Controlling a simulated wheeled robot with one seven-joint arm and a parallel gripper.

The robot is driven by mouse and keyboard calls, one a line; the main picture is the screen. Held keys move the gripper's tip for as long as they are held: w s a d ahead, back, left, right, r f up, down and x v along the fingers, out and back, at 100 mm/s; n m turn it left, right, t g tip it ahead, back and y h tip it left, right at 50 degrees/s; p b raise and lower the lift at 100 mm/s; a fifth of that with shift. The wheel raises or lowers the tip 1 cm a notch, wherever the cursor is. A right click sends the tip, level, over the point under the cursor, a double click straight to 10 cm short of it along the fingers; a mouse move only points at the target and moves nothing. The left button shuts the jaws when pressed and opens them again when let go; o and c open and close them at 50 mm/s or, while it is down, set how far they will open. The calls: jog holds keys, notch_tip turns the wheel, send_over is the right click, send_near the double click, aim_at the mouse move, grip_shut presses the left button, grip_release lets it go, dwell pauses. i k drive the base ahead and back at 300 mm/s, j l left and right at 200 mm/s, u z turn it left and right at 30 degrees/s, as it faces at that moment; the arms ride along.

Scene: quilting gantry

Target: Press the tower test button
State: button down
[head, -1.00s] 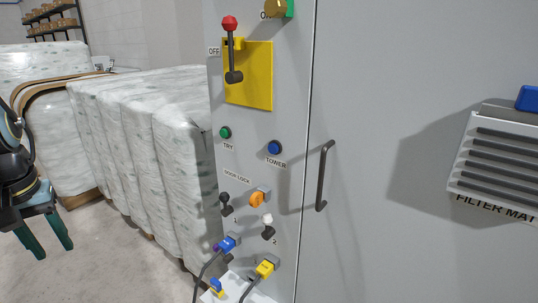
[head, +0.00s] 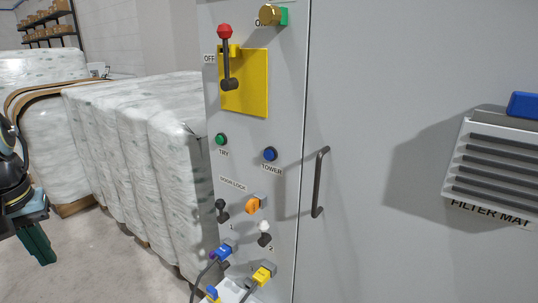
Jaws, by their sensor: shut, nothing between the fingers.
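The tower test button is a round blue button (head: 270,154) above the label TOWER on the grey cabinet front. A green button (head: 221,139) labelled TRY sits to its left. My gripper (head: 42,258) is at the far left of the head view, its dark green fingers together and pointing down. It is empty and well apart from the cabinet, in front of the wrapped stacks. Nothing hides the blue button.
A red-knobbed lever (head: 226,57) on a yellow plate (head: 256,84) is above the buttons. An orange knob (head: 253,205), toggles and plugged cables are below. A door handle (head: 319,182) stands out to the right. Wrapped stacks (head: 130,135) stand left of the cabinet.

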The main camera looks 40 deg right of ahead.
aim_at(268, 154)
jog(key=u, duration=1.2)
jog(key=k+j, duration=0.1)
jog(key=k, duration=1.4)
